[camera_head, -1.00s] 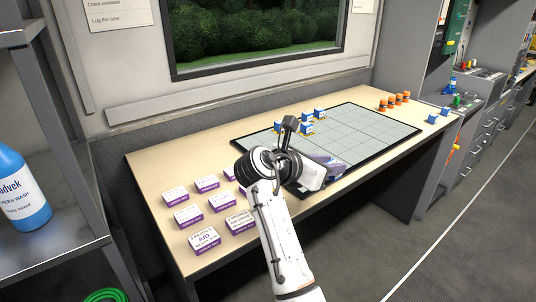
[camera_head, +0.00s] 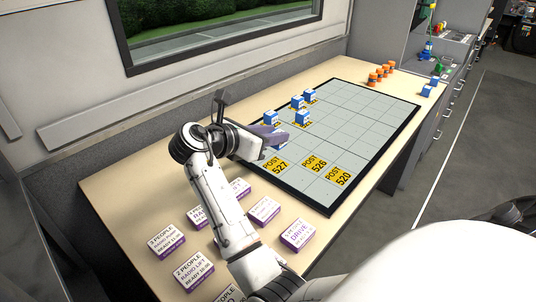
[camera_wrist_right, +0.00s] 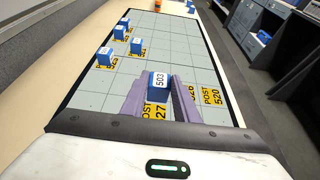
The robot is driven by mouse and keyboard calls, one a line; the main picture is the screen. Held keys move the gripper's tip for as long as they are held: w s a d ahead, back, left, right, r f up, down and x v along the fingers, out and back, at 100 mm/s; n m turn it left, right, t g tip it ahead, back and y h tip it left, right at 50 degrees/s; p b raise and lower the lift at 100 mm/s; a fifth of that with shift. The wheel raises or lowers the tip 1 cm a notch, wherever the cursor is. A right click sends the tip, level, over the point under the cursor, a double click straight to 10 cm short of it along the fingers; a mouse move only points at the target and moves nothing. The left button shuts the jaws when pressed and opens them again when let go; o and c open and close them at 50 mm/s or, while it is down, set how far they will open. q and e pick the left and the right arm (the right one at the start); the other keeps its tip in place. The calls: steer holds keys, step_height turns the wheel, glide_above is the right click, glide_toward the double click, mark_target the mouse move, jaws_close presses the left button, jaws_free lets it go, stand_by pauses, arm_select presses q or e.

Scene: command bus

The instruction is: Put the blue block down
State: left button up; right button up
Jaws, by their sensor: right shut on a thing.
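The blue block (camera_wrist_right: 158,83), marked 503, sits between the purple fingers of my right gripper (camera_wrist_right: 156,97) in the wrist view. The gripper is shut on it. In the head view my right gripper (camera_head: 270,138) reaches in over the left side of the grey gridded board (camera_head: 352,128), and the held block is mostly hidden there. In the wrist view the block is by the yellow POST 527 label (camera_wrist_right: 154,112); I cannot tell whether it touches the board. My left gripper is not in view.
Several other blue blocks (camera_head: 302,117) stand on yellow labels at the board's far left. Labels POST 526 (camera_head: 313,163) and POST 520 (camera_head: 339,176) lie bare. White and purple boxes (camera_head: 297,233) cover the near table. Orange pieces (camera_head: 376,77) stand behind the board.

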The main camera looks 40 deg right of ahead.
steer(key=shift+f+b, duration=0.35)
steer(key=shift+f, duration=2.75)
steer(key=o, duration=1)
steer(key=v, duration=0.7)
steer(key=shift+a+r, duration=0.25)
